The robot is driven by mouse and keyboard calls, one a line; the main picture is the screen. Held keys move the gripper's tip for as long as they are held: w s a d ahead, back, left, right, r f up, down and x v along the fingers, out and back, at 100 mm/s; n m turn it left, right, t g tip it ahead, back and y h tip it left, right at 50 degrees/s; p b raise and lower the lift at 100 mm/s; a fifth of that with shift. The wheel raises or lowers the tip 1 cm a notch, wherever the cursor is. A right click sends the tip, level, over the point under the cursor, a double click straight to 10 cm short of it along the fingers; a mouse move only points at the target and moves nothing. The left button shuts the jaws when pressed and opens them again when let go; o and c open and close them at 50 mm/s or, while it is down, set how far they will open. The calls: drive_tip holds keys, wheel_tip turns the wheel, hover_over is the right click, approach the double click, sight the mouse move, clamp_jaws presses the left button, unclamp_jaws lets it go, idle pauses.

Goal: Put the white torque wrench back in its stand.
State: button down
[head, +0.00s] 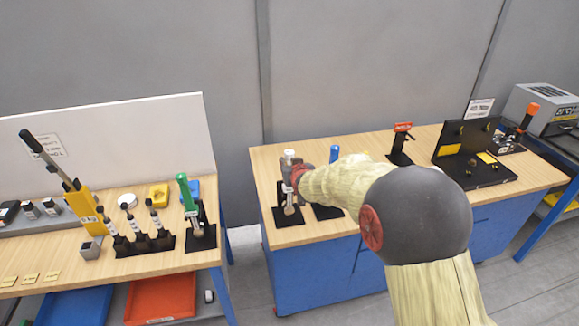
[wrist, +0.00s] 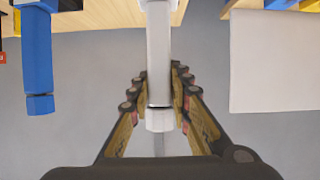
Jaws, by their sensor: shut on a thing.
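The white torque wrench (head: 289,158) is upright at the left end of the right-hand bench, over a black stand (head: 281,217). In the wrist view, its pale shaft (wrist: 158,60) runs between the fingers of my gripper (wrist: 158,85), which is shut on it. In the head view, my gripper and wrist cover part of the wrench's right side. I cannot tell whether the wrench is fully seated in the stand or just above it.
A blue-handled wrench (head: 335,153) stands close to the right; it also shows in the wrist view (wrist: 38,60). A red-topped tool (head: 402,128) and black fixture (head: 470,150) stand farther right. A gap separates the left bench, with its green-handled tool (head: 186,190).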

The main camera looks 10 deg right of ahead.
drive_tip(key=shift+w+r, duration=0.25)
drive_tip(key=shift+w, duration=0.55)
drive_tip(key=shift+b, duration=0.55)
drive_tip(key=shift+s+f+b, duration=0.1)
drive_tip(key=shift+f+b, duration=0.65)
drive_tip(key=shift+f, duration=0.05)
idle(1.4)
